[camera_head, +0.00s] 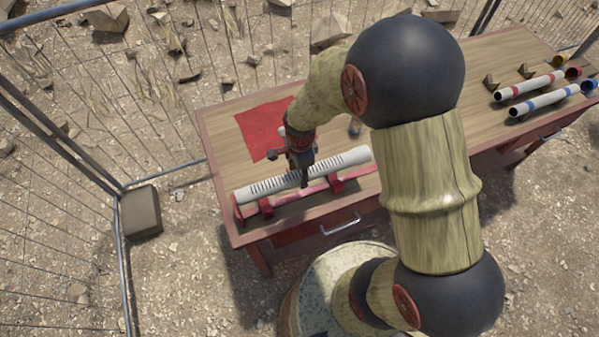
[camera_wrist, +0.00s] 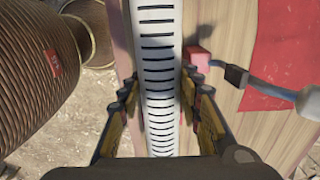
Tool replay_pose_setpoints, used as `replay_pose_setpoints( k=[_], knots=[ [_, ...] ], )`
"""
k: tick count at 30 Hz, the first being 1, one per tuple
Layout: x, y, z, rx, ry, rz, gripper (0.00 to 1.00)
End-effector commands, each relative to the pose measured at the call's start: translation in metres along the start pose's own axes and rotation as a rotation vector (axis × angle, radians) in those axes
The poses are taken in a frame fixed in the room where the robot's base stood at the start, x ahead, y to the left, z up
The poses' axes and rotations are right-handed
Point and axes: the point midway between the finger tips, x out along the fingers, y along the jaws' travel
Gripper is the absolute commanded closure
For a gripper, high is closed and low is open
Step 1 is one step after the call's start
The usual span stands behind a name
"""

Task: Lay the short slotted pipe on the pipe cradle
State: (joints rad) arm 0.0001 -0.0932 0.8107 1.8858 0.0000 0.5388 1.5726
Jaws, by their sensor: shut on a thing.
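A white slotted pipe (camera_head: 262,187) lies level, lengthwise along the table's front edge in the head view. My gripper (camera_head: 304,182) comes down over its middle and is shut on it. The wrist view shows the pipe (camera_wrist: 157,52) running between the two fingers (camera_wrist: 161,100), its dark slots facing up. The red pipe cradle (camera_head: 266,208), with uprights and a long rail, shows just below and in front of the pipe. The pipe and my gripper hide part of it. I cannot tell whether the pipe touches the cradle.
A red mat (camera_head: 257,130) lies behind the pipe on the wooden table (camera_head: 412,110). A red-ringed pipe (camera_head: 528,86) and a blue-ringed pipe (camera_head: 545,101) rest at the right end. A grey-blue object (camera_wrist: 238,76) is beside the pipe in the wrist view. Wire fencing stands behind and left.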

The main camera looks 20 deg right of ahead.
Motion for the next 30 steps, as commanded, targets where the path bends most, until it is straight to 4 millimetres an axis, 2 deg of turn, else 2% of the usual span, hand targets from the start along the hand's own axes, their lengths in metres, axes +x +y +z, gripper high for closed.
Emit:
replay_pose_setpoints(
  k=[1, 15, 20, 30],
  knots=[
    [0.009, 0.000, 0.000, 0.000, 0.000, 0.000, 1.00],
    [0.063, 0.000, 0.000, -0.002, 0.000, 0.000, 1.00],
    [0.070, -0.001, 0.000, -0.002, 0.000, -0.001, 1.00],
    [0.069, -0.001, 0.000, -0.002, 0.000, -0.001, 1.00]
  ],
)
